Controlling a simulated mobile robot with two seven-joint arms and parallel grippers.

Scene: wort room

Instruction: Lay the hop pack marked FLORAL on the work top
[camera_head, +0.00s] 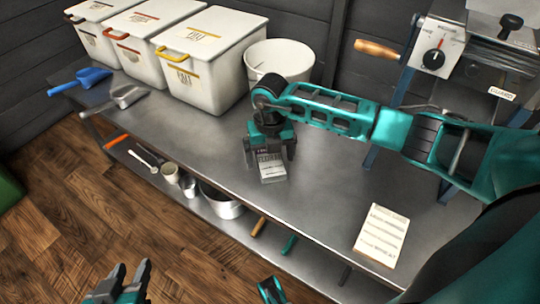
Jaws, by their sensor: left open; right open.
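The hop pack (271,170), a small grey-white pack with the word FLORAL on it, is at the work top (205,135) near its front edge. My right gripper (269,156) is directly over the pack, its open fingers on either side of the pack's upper part. The fingers and wrist hide the pack's far end, and I cannot tell whether the fingers touch it. The pack's near end appears to rest on the steel surface. My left gripper (122,283) is open and empty, low over the wooden floor, away from the work top.
White lidded bins (205,50) and a white bucket (279,62) stand along the back. Blue (82,80) and grey (122,97) scoops lie at the left. A printed card (382,236) lies at the right, near a mill (440,45). A pot (222,203) sits on the lower shelf.

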